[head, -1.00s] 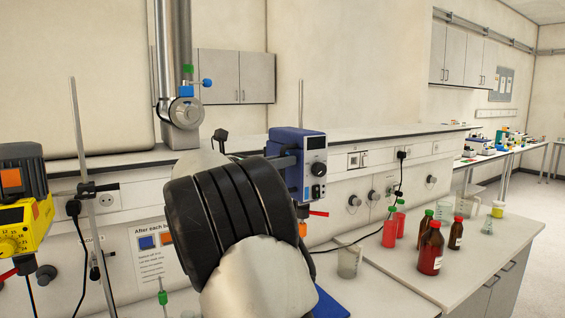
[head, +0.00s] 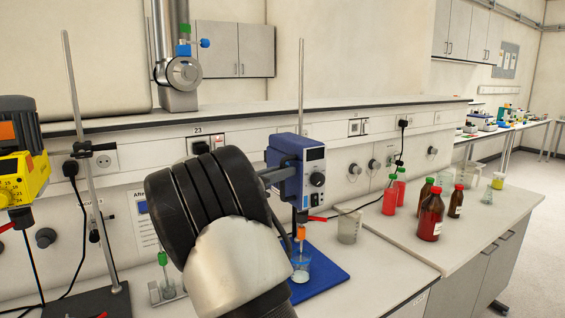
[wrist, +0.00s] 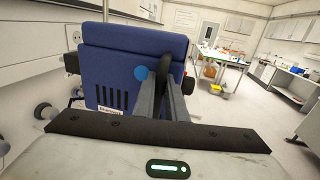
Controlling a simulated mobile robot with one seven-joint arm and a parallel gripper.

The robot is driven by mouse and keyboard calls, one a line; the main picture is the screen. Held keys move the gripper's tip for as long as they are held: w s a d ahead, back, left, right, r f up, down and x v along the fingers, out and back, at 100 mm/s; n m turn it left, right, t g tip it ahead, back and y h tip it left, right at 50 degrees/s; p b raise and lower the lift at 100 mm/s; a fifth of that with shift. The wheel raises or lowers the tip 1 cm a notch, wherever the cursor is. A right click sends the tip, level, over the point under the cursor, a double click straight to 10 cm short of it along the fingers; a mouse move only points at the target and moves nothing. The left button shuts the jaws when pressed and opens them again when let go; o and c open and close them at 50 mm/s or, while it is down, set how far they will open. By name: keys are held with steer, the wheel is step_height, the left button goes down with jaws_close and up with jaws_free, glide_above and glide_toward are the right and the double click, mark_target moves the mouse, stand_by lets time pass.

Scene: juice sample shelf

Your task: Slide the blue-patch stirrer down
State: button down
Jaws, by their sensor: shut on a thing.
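The blue-patch stirrer (head: 299,172) is a blue box with a dark front panel, a knob and a red lever, mounted at a thin upright rod (head: 301,85). Its orange lower part (head: 301,232) sits just above a glass beaker (head: 299,273) on a blue base plate (head: 335,272). In the wrist view the stirrer's blue housing (wrist: 122,65) fills the upper middle, with a round blue patch (wrist: 141,73) beside my fingers. My gripper (wrist: 168,72) is shut on a dark part at the stirrer's side. In the head view my arm hides most of the gripper and the grip.
A yellow stirrer (head: 22,175) on its own stand is at the left. An empty beaker (head: 349,226), red bottles (head: 390,196) and brown bottles (head: 431,215) stand to the right. A shelf ledge (head: 390,107) runs behind. The bench's front right is clear.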

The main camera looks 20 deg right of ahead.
mark_target(281, 184)
steer(key=shift+f+b, duration=0.3)
steer(key=shift+f, duration=1.3)
steer(key=c, duration=2.1)
jaws_free()
steer(key=shift+s, duration=0.1)
steer(key=shift+a+r, duration=0.1)
steer(key=shift+r, duration=0.1)
steer(key=v, duration=1.7)
steer(key=shift+a+f+b, duration=0.1)
steer(key=shift+a+b, duration=0.05)
steer(key=shift+b, duration=0.2)
